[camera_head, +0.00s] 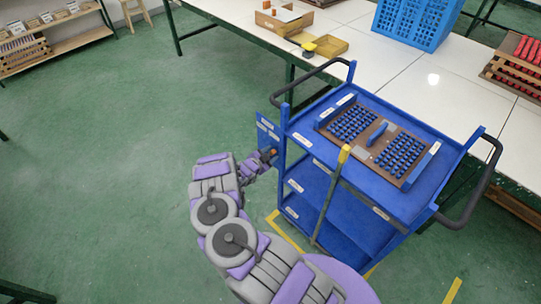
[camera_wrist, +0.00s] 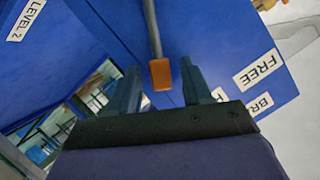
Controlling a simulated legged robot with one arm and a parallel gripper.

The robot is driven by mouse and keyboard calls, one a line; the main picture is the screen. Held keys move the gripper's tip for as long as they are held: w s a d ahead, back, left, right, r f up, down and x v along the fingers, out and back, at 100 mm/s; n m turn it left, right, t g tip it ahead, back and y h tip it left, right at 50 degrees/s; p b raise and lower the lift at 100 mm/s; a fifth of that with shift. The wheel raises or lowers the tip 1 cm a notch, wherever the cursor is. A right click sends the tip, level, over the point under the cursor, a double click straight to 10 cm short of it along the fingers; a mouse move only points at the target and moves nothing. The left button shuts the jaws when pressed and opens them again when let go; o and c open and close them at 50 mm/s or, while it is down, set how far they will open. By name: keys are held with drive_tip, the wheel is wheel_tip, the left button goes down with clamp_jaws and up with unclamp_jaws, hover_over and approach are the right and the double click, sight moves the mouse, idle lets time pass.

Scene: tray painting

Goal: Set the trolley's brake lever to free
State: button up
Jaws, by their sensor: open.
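The blue trolley (camera_head: 300,150) stands beside the long table and carries a blue label plate (camera_head: 268,130) on its left side. In the wrist view the brake lever is a grey rod with an orange end (camera_wrist: 160,74). Labels reading FREE (camera_wrist: 257,69) and "BR", the rest cut off (camera_wrist: 260,104), sit to its right on the blue plate. My gripper (camera_wrist: 160,67) is open, with one finger on each side of the orange end. Gaps show between the fingers and the lever. In the head view my gripper (camera_head: 266,157) is at the trolley's left side, by the plate.
A brown pegged tray (camera_head: 378,140) lies on the trolley's top shelf. A yellow-topped pole (camera_head: 330,195) stands at the trolley's front. The white table (camera_head: 400,65) behind holds a blue crate (camera_head: 415,22) and wooden boxes.

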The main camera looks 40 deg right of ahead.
drive_tip(key=shift+a, duration=0.3)
drive_tip(key=shift+d, duration=0.35)
drive_tip(key=shift+c, duration=0.8)
drive_tip(key=shift+d+f, duration=0.15)
drive_tip(key=shift+d, duration=0.1)
drive_tip(key=c, duration=0.3)
drive_tip(key=shift+a, duration=0.25)
clamp_jaws()
